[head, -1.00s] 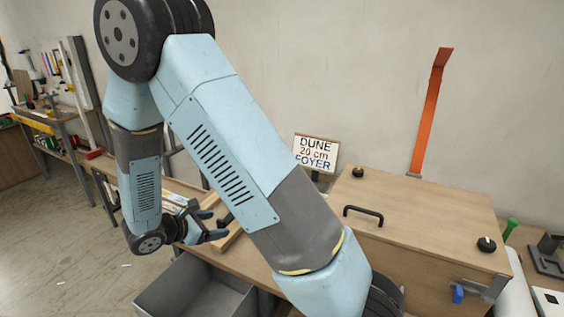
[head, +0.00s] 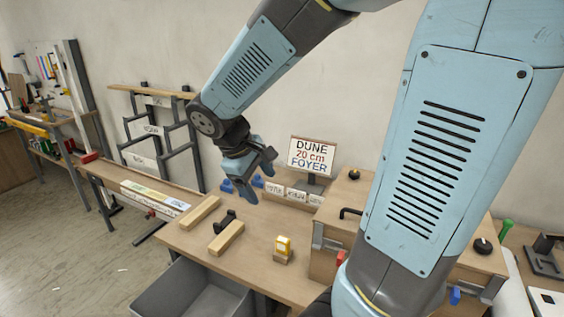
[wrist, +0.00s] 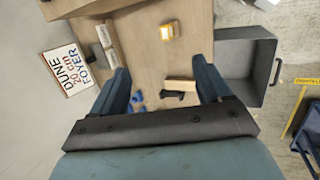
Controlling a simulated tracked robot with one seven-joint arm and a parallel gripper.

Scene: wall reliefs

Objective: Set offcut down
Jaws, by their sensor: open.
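Two short light-wood pieces lie on the bench (head: 262,228), one at the left (head: 200,212) and one nearer the front (head: 226,237); I cannot tell which is the offcut. A small black part (head: 224,220) stands between them. My gripper (head: 262,177) hangs above the back of the bench, open, with nothing seen between its fingers. The wrist view shows the two spread fingers (wrist: 160,68), with one wood piece (wrist: 180,85) and the black part (wrist: 172,95) below, near the right finger.
A grey bin (head: 150,302) stands at the bench's front; its visible inside looks empty. Blue items (head: 227,185) and white-labelled blocks (head: 295,193) are at the back, beside the sign (head: 312,155). A wooden box (head: 330,225) stands right.

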